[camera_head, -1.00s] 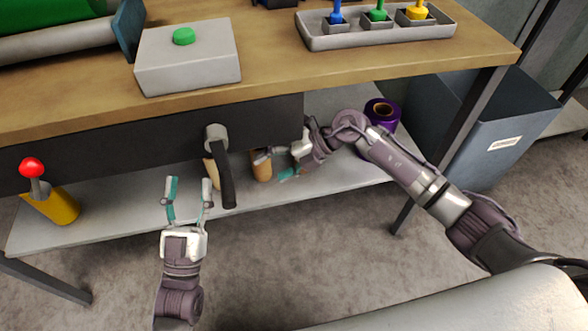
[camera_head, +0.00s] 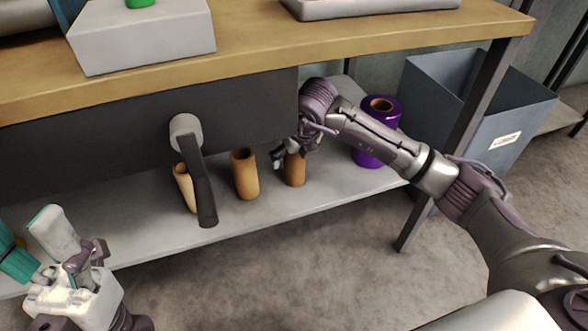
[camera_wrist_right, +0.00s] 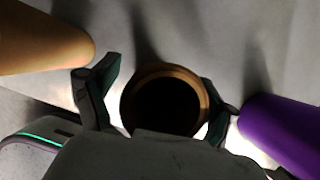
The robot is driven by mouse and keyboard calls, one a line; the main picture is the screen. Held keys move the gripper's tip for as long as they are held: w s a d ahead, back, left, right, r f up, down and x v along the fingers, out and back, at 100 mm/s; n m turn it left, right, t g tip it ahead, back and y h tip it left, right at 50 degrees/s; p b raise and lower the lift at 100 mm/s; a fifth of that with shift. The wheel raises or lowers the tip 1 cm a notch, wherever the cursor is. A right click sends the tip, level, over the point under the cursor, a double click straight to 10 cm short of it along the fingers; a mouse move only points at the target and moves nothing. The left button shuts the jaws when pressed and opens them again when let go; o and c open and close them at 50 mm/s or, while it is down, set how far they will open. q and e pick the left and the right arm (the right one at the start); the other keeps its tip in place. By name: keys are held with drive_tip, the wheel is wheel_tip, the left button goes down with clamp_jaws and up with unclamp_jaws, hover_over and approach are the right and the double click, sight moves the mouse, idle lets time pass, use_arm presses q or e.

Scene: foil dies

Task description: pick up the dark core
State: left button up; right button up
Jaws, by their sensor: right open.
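The dark core (camera_head: 295,172), a brown hollow tube, stands upright on the low shelf under the bench, the rightmost of the cores. My right gripper (camera_head: 289,152) is over it, pointing down and hiding its top. In the right wrist view the core's round rim and dark hole (camera_wrist_right: 166,100) lie between the two open fingers (camera_wrist_right: 160,88); whether they touch it I cannot tell. A lighter tan core (camera_head: 245,174) stands to its left, and another (camera_head: 184,187) is partly behind the black handle.
A purple roll (camera_head: 378,130) stands close right of the dark core. The bench's dark front panel (camera_head: 245,105) and wooden top overhang the shelf (camera_head: 265,212). A black handle (camera_head: 199,180) sticks out in front. A bench leg and grey bin (camera_head: 500,120) are at the right.

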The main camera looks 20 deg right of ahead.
drive_tip(key=shift+w+f, duration=0.15)
drive_tip(key=shift+f, duration=0.25)
drive_tip(key=c, duration=1.1)
drive_tip(key=shift+r, duration=0.1)
